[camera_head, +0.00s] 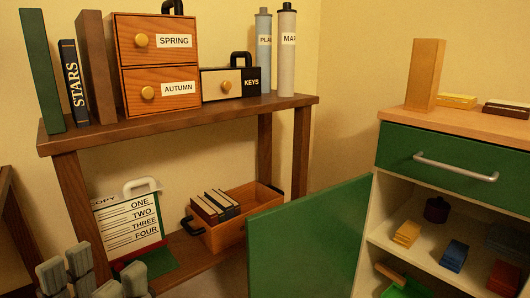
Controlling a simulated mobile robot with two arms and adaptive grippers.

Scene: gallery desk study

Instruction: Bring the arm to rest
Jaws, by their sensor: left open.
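My left gripper (94,277) shows at the bottom left corner as several grey finger parts with a gap between them. It is open, and I see nothing held between the fingers. It is in front of the lower part of a wooden table, left of and below a white board (128,222) marked COPY and ONE to FOUR. My right gripper is not in view.
The wooden table (190,117) carries books, SPRING and AUTUMN drawers (158,68), a KEYS box (230,83) and two tubes. A crate (228,233) with books sits below. A green cabinet door (308,242) stands open before shelves with small blocks.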

